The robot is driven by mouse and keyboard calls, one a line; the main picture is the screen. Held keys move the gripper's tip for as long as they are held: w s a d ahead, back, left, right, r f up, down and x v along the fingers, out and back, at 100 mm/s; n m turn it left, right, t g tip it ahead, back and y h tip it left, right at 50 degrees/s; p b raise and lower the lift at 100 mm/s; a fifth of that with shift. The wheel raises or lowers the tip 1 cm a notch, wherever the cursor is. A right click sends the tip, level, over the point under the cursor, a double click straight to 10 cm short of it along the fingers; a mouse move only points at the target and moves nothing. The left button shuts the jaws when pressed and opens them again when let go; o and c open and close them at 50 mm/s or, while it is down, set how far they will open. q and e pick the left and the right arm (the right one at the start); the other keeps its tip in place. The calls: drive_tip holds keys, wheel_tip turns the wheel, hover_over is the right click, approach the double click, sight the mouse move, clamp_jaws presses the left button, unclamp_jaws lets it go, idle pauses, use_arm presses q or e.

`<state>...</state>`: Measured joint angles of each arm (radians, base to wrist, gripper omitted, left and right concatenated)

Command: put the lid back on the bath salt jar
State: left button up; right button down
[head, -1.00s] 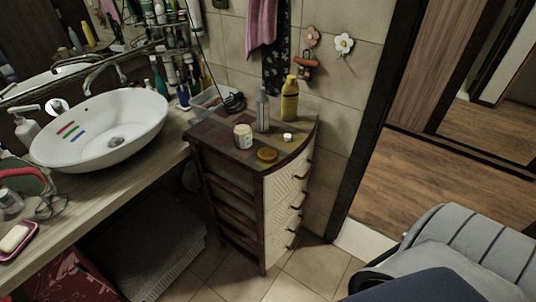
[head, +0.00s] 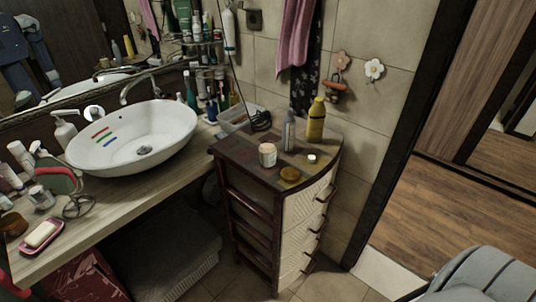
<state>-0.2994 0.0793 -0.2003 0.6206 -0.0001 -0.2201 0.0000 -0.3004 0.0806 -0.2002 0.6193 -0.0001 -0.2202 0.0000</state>
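A pale, squat jar (head: 267,155), which looks like the bath salt jar, stands upright on top of the dark wooden drawer cabinet (head: 236,153). Its top looks uncovered, but it is too small to be sure. A round amber-brown disc (head: 290,174), which looks like its lid, lies flat on the cabinet near the front edge, to the right of the jar and apart from it. A small white cap-like thing (head: 311,158) sits further right. Neither of my grippers shows in the head view.
A grey bottle (head: 289,130) and a yellow bottle (head: 316,119) stand behind the jar. A clear tray (head: 241,118) with a dark coiled thing is at the back left. A white basin (head: 134,140) is on the counter at left. A grey chair-like thing (head: 483,275) is at bottom right.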

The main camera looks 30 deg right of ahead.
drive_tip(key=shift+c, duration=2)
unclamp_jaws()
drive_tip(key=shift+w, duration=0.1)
